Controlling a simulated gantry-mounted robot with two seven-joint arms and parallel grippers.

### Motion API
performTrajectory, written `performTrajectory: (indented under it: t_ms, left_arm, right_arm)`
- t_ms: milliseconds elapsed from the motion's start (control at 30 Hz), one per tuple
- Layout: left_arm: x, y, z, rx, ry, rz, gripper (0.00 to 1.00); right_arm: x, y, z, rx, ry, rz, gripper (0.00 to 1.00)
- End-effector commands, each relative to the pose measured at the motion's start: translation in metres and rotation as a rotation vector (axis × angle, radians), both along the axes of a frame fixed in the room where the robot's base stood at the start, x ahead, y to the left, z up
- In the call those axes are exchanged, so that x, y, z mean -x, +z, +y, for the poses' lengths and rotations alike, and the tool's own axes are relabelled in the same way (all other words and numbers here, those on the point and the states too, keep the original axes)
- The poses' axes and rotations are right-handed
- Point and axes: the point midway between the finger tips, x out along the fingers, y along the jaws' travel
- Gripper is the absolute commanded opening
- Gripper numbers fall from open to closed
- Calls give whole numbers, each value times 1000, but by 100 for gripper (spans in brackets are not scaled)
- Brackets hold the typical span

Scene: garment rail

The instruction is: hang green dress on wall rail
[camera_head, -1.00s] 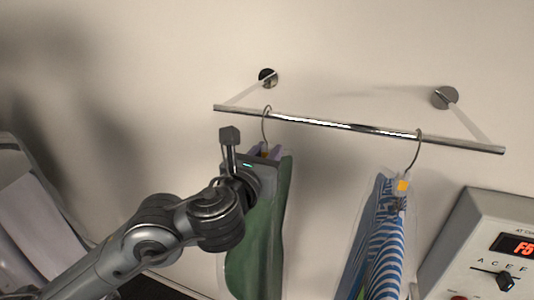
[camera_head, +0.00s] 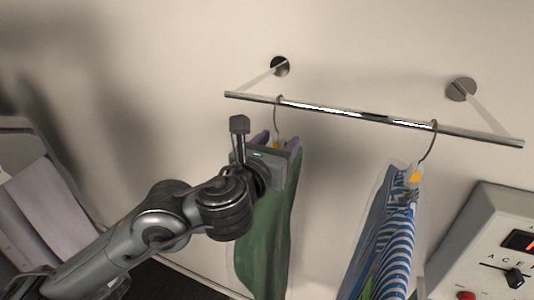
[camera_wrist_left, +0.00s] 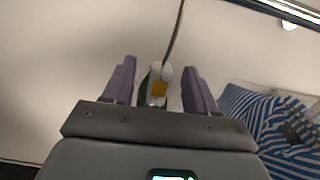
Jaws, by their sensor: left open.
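The green dress (camera_head: 268,240) hangs below the wall rail (camera_head: 345,113) near its left end. Its hanger hook (camera_head: 277,112) is over the rail. My left gripper (camera_head: 284,146) is at the top of the dress, just below the hook, and partly hides it. The fingers do not appear to touch the neck. My right gripper is not in view.
A blue-and-white striped garment (camera_head: 385,255) in a clear cover hangs further right on the rail. A control box (camera_head: 490,240) with a display and knob is at the lower right. Pale fabric (camera_head: 40,205) is at the far left. The wall between is clear.

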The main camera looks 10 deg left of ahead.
Motion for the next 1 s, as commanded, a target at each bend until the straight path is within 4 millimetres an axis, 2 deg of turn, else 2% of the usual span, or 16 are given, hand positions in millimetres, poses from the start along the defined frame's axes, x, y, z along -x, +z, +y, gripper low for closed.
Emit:
performTrajectory:
  t_ms: [167,400,600,800,1000]
  left_arm:
    - [23,1,5,1,-2,-3,57]
    - [64,6,14,0,-3,-1,57]
    - [89,6,21,1,-1,-2,57]
    - [99,5,24,1,0,-3,57]
    - [100,4,24,2,1,-4,57]
  right_arm:
    - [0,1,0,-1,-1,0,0]
    - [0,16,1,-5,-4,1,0]
    - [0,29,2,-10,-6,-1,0]
    - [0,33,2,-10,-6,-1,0]
    - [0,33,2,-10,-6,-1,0]
